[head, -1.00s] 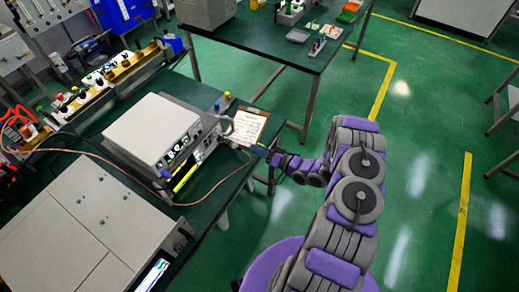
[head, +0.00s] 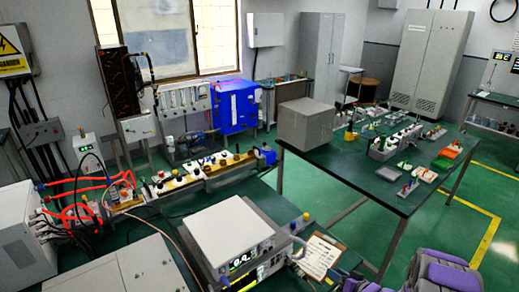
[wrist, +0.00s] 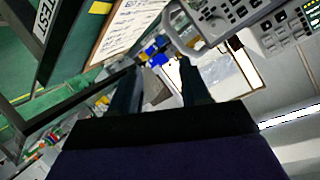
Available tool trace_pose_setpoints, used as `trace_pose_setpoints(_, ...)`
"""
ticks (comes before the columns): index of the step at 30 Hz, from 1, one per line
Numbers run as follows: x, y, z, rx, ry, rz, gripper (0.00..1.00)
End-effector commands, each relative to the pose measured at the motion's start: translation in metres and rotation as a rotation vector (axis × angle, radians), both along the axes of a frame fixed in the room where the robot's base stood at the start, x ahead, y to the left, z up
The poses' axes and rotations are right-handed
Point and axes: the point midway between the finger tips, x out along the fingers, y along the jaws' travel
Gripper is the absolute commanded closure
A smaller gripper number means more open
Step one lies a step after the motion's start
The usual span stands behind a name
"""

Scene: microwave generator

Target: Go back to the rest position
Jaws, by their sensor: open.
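My gripper (wrist: 157,66) shows in the wrist view with its two dark fingers apart and nothing between them. In the head view only purple and grey parts of my arm show at the bottom right edge. The white instrument (head: 229,238) with a lit display stands on the near green bench. In the wrist view a grey panel with a handle (wrist: 187,38) and buttons is at the top right, beyond the fingers. I cannot tell whether the fingers touch anything.
A clipboard (head: 318,257) lies at the right edge of the near bench; its paper also shows in the wrist view (wrist: 125,25). A second green bench (head: 385,180) with a grey box (head: 306,124) stands behind. Green floor (head: 490,195) is open at the right.

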Motion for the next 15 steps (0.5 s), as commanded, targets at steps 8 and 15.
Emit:
trace_pose_setpoints(8, 0.016, -0.042, 0.046, -0.346, 0.148, -0.094, 0.54)
trace_pose_setpoints(15, 0.002, -0.065, 0.101, -0.562, 0.29, -0.194, 0.54)
